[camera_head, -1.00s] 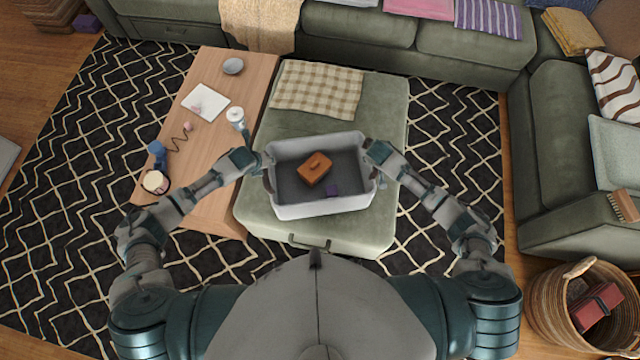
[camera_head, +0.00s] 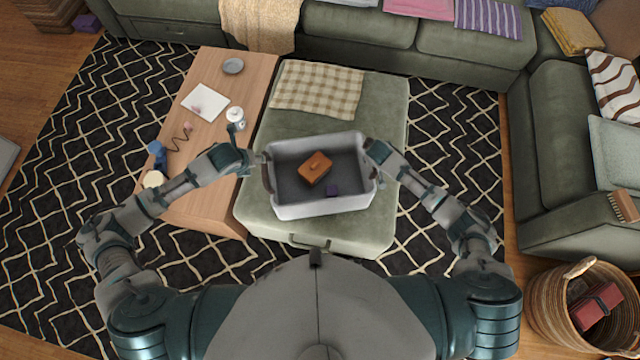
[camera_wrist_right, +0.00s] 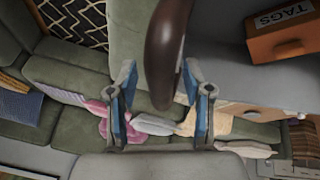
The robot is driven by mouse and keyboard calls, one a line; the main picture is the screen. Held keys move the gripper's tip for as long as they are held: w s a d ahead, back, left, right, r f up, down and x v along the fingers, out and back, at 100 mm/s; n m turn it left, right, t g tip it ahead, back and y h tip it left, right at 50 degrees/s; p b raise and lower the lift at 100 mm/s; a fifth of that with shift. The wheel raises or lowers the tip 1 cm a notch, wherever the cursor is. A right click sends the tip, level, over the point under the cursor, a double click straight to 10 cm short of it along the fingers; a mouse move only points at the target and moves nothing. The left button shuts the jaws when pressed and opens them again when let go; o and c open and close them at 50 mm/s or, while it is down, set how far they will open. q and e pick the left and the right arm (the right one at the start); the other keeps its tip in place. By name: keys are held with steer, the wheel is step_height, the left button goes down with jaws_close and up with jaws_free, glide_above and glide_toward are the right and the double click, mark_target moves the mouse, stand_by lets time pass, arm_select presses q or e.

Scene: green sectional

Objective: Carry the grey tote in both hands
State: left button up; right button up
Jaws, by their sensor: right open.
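A dark brown handle is at each short end. My left gripper (camera_head: 254,160) is beside the tote's left end, close to that handle; whether its jaws are open is unclear. My right gripper (camera_head: 374,152) is at the right end. In the right wrist view its blue-padded fingers (camera_wrist_right: 161,92) are spread, with the brown handle (camera_wrist_right: 166,50) between and beyond them. The box there reads "TAGS" (camera_wrist_right: 283,22).
The ottoman (camera_head: 350,235) holds a checked cloth (camera_head: 318,90) behind the tote. A sofa borders the back and right; a basket (camera_head: 550,305) stands front right.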

steer(key=shift+s+r, duration=0.1)
steer(key=shift+r, duration=0.1)
steer(key=v, duration=1.1)
steer(key=shift+r, duration=0.2)
steer(key=shift+a, duration=0.1)
